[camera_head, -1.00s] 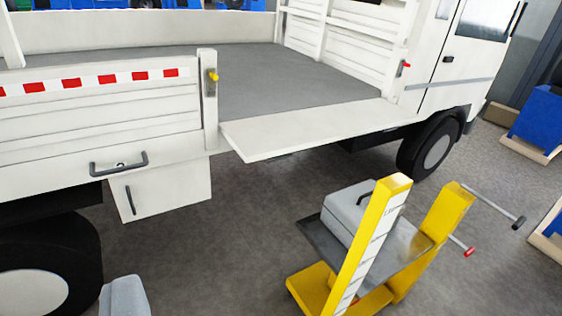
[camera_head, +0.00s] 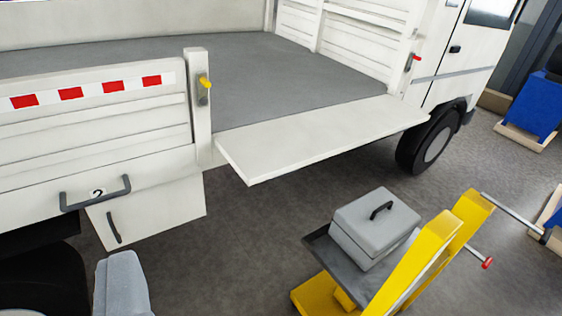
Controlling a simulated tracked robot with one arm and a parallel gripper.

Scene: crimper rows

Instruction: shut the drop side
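The white drop side (camera_head: 310,145) of the truck is down. It sticks out about level from the edge of the grey load bed (camera_head: 290,85), between the middle post (camera_head: 201,110) and the cab. A latch with a yellow handle (camera_head: 205,84) is on the middle post. A latch with a red handle (camera_head: 415,58) is on the post by the cab. The side panel left of the middle post, with red and white stripes (camera_head: 90,91), stands upright. My gripper's fingers do not show. A light grey part at the lower left edge may be mine.
A yellow lift trolley (camera_head: 425,255) with a grey case (camera_head: 375,225) on its platform stands on the floor below and right of the drop side. Its handles reach right. A truck wheel (camera_head: 430,140) is behind. Blue units (camera_head: 535,110) stand far right. Floor left of the trolley is clear.

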